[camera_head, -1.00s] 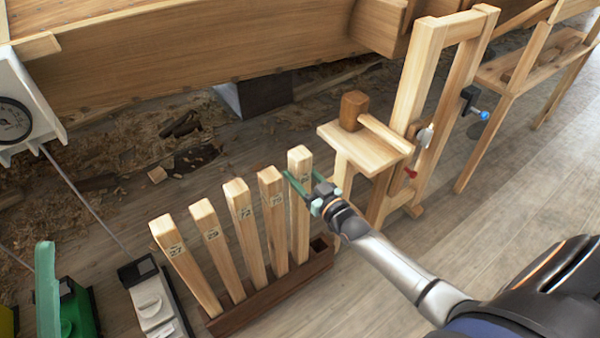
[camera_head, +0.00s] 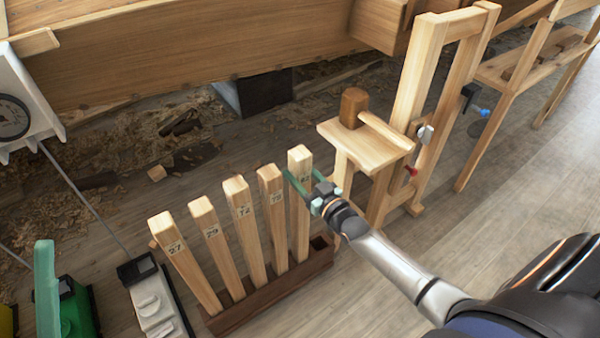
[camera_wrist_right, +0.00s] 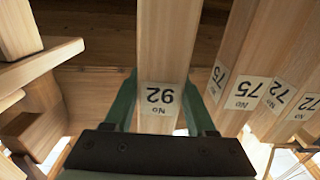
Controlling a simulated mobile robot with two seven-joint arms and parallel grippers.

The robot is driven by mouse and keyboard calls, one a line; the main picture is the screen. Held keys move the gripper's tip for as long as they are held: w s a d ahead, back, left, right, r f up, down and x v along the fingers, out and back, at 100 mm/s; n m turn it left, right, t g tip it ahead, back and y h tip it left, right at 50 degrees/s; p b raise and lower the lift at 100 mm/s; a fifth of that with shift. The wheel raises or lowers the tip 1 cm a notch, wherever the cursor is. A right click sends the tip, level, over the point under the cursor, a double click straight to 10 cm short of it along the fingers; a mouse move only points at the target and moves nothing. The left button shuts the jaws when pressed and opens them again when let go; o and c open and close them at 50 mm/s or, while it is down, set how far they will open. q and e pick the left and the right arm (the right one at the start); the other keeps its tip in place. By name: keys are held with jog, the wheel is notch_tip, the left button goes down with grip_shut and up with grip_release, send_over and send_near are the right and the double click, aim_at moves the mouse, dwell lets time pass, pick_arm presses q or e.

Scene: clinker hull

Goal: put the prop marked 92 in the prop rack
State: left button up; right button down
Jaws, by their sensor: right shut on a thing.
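The prop marked 92 (camera_head: 300,159) is a pale square wooden post, standing nearly upright at the right end of the row. Its label reads clearly in the right wrist view (camera_wrist_right: 160,50). My right gripper (camera_head: 306,182) is shut on its upper part, with green fingers on both sides (camera_wrist_right: 161,108). The dark wooden prop rack (camera_head: 268,297) lies on the floor below. The prop's lower end meets the rack near its right end; I cannot tell how deep it sits. A dark open socket (camera_head: 319,243) shows just right of it. My left gripper is not in view.
Several other props lean in the rack, including 27 (camera_head: 185,265), 29 (camera_head: 217,248) and 72 (camera_head: 244,232). A small wooden stand with a mallet (camera_head: 354,105) and an upright frame (camera_head: 418,80) are close right of my gripper. Open floor (camera_head: 510,175) lies farther right.

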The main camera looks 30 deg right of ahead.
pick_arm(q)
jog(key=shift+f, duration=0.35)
pick_arm(e)
jog(key=shift+f, duration=0.15)
jog(key=shift+c, duration=2.4)
grip_release()
jog(key=o, duration=0.3)
jog(key=shift+f, duration=0.1)
jog(key=shift+o, duration=0.2)
jog(key=shift+f, duration=0.2)
jog(key=shift+s+r, duration=0.1)
jog(key=shift+s, duration=0.2)
jog(key=s, duration=0.2)
jog(key=s+p, duration=0.1)
jog(key=s, duration=0.1)
jog(key=s+p, duration=0.1)
jog(key=s, duration=0.1)
jog(key=shift+s+d+r, duration=0.15)
jog(key=shift+s+d, duration=0.1)
jog(key=shift+s, duration=0.05)
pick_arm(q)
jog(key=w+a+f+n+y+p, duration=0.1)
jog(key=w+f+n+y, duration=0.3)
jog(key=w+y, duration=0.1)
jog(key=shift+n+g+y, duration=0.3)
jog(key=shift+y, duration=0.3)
pick_arm(e)
jog(key=s, duration=0.5)
jog(key=shift+s+d, duration=0.1)
jog(key=shift+d, duration=0.15)
